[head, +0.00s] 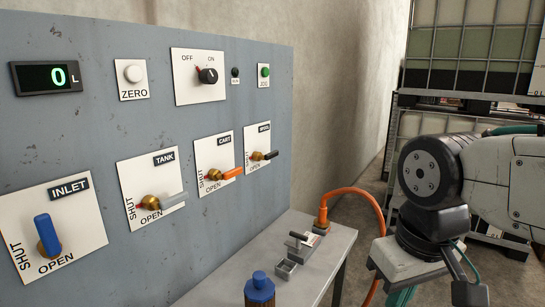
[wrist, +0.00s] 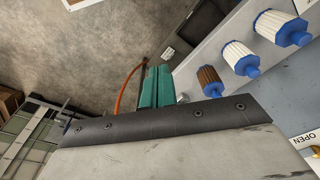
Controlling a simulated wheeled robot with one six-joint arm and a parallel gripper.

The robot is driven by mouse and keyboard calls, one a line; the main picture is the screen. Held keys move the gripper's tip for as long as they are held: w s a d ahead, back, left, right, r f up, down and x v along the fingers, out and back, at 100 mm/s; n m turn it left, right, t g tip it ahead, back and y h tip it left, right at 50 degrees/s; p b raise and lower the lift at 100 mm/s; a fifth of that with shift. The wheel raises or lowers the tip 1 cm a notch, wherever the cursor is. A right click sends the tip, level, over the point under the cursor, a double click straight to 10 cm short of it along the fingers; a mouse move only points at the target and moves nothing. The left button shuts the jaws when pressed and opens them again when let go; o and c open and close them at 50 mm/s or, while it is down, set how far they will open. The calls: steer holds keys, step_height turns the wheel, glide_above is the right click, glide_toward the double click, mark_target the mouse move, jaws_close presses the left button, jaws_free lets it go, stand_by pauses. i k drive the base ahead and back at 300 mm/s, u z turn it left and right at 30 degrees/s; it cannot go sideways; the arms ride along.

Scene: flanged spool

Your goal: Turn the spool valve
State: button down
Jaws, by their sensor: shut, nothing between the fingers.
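The fourth valve plate (head: 257,148), right of CART, carries a small label that looks like SPOOL but is too blurred to be sure. Its black lever (head: 264,156) points right from a brass stem. My gripper (wrist: 156,84) shows in the wrist view with its teal fingers together and nothing between them. In the head view it hangs at the lower right (head: 400,296), its tips cut off by the frame edge. It is apart from the panel, well to the right of the black lever. The wrist view shows no black lever.
The INLET (head: 47,236), TANK (head: 168,201) and CART (head: 226,173) levers share the panel (head: 120,120). Below, a bench (head: 325,255) holds a blue-capped brown cartridge (head: 259,289) and metal blocks (head: 292,258). An orange hose (head: 370,200) loops beside it. White cartridges (wrist: 240,58) show in the wrist view.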

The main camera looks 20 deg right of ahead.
mark_target(257, 156)
steer(key=z, duration=0.05)
steer(key=k, duration=0.5)
steer(key=z, duration=0.55)
steer(key=i, duration=0.95)
steer(key=u, duration=0.25)
